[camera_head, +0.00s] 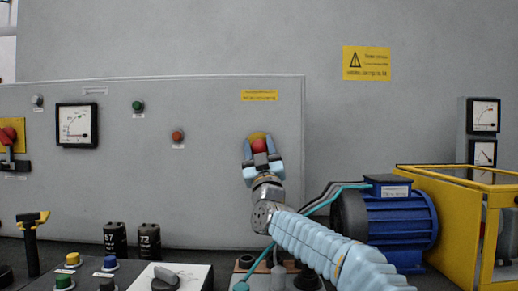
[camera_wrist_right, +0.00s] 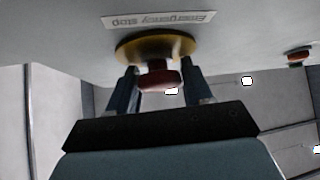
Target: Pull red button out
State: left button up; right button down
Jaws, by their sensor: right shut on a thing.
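The red button (camera_head: 259,145) is a round red knob on a yellow disc on the grey panel, below a yellow label. In the right wrist view the red button (camera_wrist_right: 160,77) stands out from its yellow base (camera_wrist_right: 150,45), under an "Emergency stop" label. My right gripper (camera_head: 262,160) is at the button, and in the right wrist view its two fingers (camera_wrist_right: 160,88) lie on either side of the red knob, shut on it. My left gripper is in neither view.
A small red indicator (camera_head: 178,135), a green one (camera_head: 138,106) and a dial gauge (camera_head: 77,125) are on the panel (camera_head: 215,200) to the left. A blue motor (camera_head: 395,220) and a yellow frame (camera_head: 455,225) stand at right. Two black capacitors (camera_head: 149,241) stand below the panel.

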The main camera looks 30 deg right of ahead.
jog(key=shift+s+a+f+b, duration=0.2)
jog(key=shift+s+a+b, duration=0.25)
jog(key=shift+s+b, duration=0.35)
jog(key=shift+r, duration=0.2)
jog(key=c, duration=0.5)
grip_release()
jog(key=shift+a, duration=0.1)
jog(key=shift+c, duration=0.2)
jog(key=shift+s, duration=0.1)
jog(key=s+a+f, duration=0.1)
jog(key=s+a, duration=0.1)
jog(key=s, duration=0.4)
jog(key=s+a+f+b, duration=0.1)
jog(key=s+a, duration=0.1)
jog(key=s, duration=0.5)
jog(key=shift+s+a, duration=0.15)
jog(key=shift+a, duration=0.15)
